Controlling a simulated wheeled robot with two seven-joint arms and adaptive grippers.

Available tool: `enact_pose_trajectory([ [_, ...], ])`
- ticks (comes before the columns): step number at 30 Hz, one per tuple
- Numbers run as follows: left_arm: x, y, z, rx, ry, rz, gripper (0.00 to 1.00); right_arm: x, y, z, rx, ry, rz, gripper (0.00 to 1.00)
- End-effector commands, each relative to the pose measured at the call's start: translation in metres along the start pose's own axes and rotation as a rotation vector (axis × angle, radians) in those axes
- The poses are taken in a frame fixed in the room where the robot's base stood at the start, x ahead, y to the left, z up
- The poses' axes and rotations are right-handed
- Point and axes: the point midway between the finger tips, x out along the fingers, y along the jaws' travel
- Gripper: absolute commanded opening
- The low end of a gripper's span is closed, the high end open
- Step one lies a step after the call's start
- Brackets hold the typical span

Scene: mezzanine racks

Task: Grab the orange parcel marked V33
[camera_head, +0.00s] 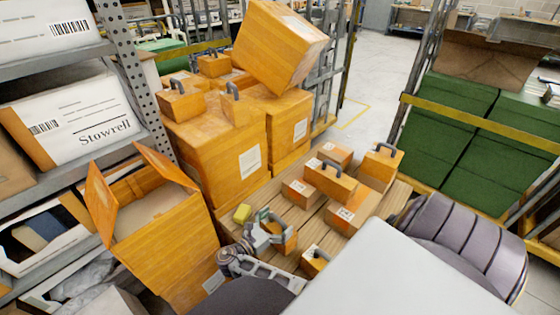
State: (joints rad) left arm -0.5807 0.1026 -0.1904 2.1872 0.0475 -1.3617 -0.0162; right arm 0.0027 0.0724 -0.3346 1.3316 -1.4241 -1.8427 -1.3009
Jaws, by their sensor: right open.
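Several small orange parcels stand on a slatted wooden pallet (285,193). One box parcel (352,212) has a white label on top. Another labelled box parcel (300,190) stands left of it, and a long parcel with a dark handle (330,183) lies between. The label marks are too small to read, so I cannot tell which parcel is V33. My right gripper (275,228) is open low over the pallet, its fingers beside a small orange parcel (284,241); I cannot tell whether they touch. A handled parcel (315,262) is just right of it. My left gripper is not in view.
Large orange boxes (215,140) are stacked behind the pallet, one tilted box (278,45) on top. An open orange carton (160,235) stands at left beside a metal rack (128,75). Green crates (445,125) stand at right. Clear floor (375,75) lies behind.

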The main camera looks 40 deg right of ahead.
Motion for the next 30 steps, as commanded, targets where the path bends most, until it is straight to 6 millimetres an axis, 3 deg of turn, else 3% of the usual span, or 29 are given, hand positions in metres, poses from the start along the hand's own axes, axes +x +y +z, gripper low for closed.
enact_pose_trajectory([
  [11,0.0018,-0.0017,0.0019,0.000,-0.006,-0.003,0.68,0.0002,-0.0001,0.0001,0.000,0.000,0.000,0.99],
  [27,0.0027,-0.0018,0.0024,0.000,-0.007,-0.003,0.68,0.0004,-0.0001,0.0000,0.000,0.000,-0.001,0.29],
  [30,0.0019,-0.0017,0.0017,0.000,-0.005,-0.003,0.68,0.0006,0.0002,0.0008,0.002,-0.002,-0.001,0.21],
])
